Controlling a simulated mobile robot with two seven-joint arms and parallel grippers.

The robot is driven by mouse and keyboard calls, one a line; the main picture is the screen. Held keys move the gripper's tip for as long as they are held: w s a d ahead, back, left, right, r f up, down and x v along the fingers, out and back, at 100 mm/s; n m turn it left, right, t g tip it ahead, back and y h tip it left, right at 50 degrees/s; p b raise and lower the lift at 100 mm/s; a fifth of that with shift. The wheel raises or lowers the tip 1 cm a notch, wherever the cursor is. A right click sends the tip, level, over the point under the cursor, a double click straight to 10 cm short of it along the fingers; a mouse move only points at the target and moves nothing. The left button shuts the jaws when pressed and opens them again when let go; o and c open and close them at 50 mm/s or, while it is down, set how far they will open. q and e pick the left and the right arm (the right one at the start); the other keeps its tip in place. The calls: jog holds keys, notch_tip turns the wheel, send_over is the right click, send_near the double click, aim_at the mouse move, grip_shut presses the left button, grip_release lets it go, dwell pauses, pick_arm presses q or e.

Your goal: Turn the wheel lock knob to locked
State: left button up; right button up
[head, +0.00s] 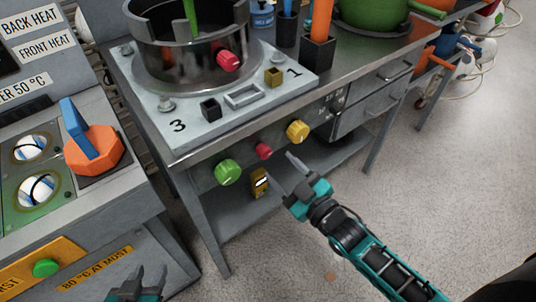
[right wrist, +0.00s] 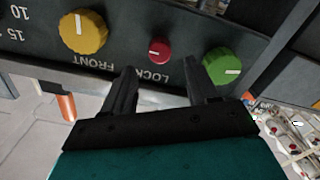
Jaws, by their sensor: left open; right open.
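A small red knob (head: 264,151) sits on the front panel of the steel table, between a green knob (head: 228,172) and a yellow knob (head: 297,131). In the right wrist view the red knob (right wrist: 159,50) has upside-down lettering beside it that reads LOCK and FRONT. A pale line marks its face. My right gripper (head: 282,169) is open and empty in front of the panel, just short of the red knob. In the right wrist view its two fingers (right wrist: 163,88) point up at the panel, with the red knob between their lines. My left gripper (head: 148,278) is open, low at the left.
The table top (head: 385,45) carries a dark round press vessel on a white plate (head: 212,112), and a green pot (head: 375,12). A cabinet with an orange knob (head: 95,150) stands at the left. A lower shelf is under the panel. The floor (head: 460,170) at the right is clear.

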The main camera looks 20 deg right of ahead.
aim_at(267, 154)
jog(key=x, duration=0.5)
jog(key=shift+w+a, duration=0.1)
pick_arm(q)
jog(key=shift+w+d+r, duration=0.1)
jog(key=shift+w+r, duration=0.1)
jog(key=shift+w, duration=0.25)
pick_arm(e)
jog(key=shift+w+a, duration=0.1)
jog(key=shift+w, duration=0.2)
jog(key=c, duration=1)
pick_arm(q)
jog(key=shift+s+f, duration=0.2)
pick_arm(e)
jog(key=shift+c, duration=0.2)
